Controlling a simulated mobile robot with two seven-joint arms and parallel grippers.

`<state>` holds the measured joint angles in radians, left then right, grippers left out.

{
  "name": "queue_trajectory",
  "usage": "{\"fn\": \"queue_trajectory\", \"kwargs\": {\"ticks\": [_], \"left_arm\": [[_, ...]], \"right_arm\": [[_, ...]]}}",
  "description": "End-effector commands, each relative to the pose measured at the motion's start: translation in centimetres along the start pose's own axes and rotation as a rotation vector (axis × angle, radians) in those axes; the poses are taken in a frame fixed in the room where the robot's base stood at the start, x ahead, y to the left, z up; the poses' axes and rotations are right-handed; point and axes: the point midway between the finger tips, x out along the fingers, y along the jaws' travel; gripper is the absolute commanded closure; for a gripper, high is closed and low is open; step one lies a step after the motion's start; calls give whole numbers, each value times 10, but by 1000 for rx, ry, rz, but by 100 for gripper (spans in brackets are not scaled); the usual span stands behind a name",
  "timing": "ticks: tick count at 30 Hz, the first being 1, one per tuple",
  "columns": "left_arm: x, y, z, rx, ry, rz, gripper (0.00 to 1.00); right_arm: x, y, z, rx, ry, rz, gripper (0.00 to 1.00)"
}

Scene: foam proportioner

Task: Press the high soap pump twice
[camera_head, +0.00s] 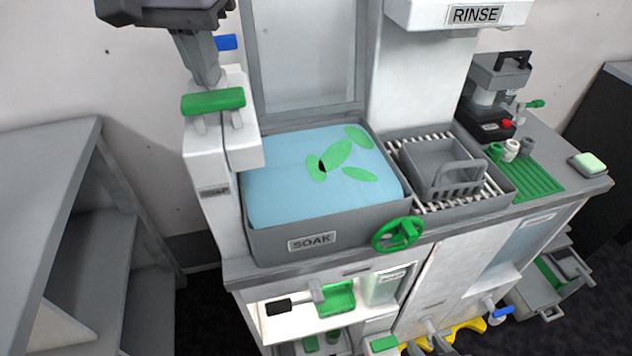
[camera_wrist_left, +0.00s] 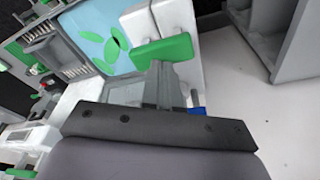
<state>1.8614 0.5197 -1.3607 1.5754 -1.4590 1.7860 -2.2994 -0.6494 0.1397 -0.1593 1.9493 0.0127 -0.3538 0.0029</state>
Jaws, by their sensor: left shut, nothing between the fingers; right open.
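The high soap pump looks to be the tall white column (camera_head: 207,150) left of the soak basin, with a green press bar (camera_head: 213,102) on top. My left gripper (camera_head: 207,82) is shut and empty, pointing down just above and behind the green bar. In the left wrist view the shut fingers (camera_wrist_left: 160,70) end at the near edge of the green bar (camera_wrist_left: 162,50). I cannot tell whether they touch it. My right gripper is in neither view.
The soak basin (camera_head: 258,241) holds blue liquid with green leaf shapes. A green wheel (camera_head: 398,234) is on its front. A blue handle (camera_head: 227,42) is close behind my left gripper. A grey basket (camera_head: 440,167) is on the rinse rack. Grey shelves (camera_head: 60,180) stand left.

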Motion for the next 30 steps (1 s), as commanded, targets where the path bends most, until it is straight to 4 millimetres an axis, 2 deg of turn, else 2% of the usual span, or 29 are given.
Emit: {"fn": "queue_trajectory", "kwargs": {"ticks": [15,30], "left_arm": [[1,0,0,0,1,0,100],[17,0,3,-1,1,0,100]], "right_arm": [[1,0,1,0,0,0,57],[7,0,9,0,0,0,57]]}}
